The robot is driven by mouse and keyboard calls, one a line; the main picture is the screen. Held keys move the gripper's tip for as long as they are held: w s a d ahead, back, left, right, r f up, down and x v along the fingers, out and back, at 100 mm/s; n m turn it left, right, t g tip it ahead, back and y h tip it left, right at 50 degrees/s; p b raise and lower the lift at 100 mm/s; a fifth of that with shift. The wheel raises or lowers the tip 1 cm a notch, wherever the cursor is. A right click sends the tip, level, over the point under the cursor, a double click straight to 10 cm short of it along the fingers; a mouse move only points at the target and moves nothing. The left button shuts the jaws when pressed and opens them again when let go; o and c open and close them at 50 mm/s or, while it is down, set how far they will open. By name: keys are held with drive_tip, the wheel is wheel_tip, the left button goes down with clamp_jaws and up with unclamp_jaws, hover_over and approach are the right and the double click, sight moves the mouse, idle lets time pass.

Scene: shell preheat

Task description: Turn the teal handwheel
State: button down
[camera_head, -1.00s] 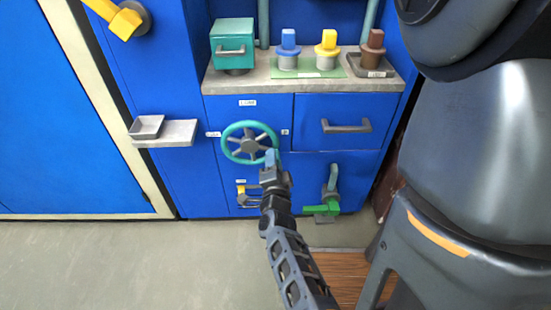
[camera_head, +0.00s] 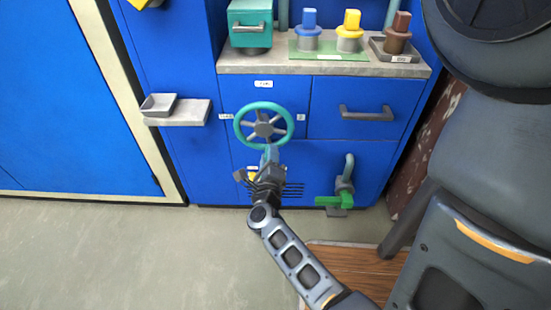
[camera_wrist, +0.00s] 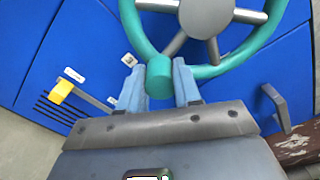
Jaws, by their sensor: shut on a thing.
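The teal handwheel (camera_head: 238,124) is mounted upright on the front of the blue cabinet, with a grey hub and spokes. My gripper (camera_head: 270,153) is at the bottom of its rim, slightly right of centre. In the wrist view the two light-blue fingers of my gripper (camera_wrist: 159,85) stand on either side of a short teal knob (camera_wrist: 159,70) on the rim and are shut on it. The handwheel (camera_wrist: 225,68) fills the top of that view, its upper part cut off.
A yellow-tipped lever (camera_wrist: 62,90) is left of my gripper, near vent slots. A grey shelf (camera_head: 190,113) juts out at left. A worktop (camera_head: 235,66) with coloured plugs is above.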

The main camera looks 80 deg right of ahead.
drive_tip(key=shift+w+a+m+b, duration=0.15)
drive_tip(key=shift+w+m+b, duration=0.35)
drive_tip(key=shift+w+m, duration=0.65)
drive_tip(key=shift+m, duration=0.25)
drive_tip(key=shift+r, duration=0.1)
drive_tip(key=c, duration=0.8)
unclamp_jaws()
drive_tip(key=shift+s, duration=0.1)
drive_tip(key=shift+s+a+p, duration=0.2)
drive_tip(key=shift+a+p, duration=0.05)
drive_tip(key=shift+a, duration=1.7)
drive_tip(key=shift+s+a+p, duration=0.15)
drive_tip(key=shift+a+p, duration=0.05)
drive_tip(key=shift+a, duration=1.7)
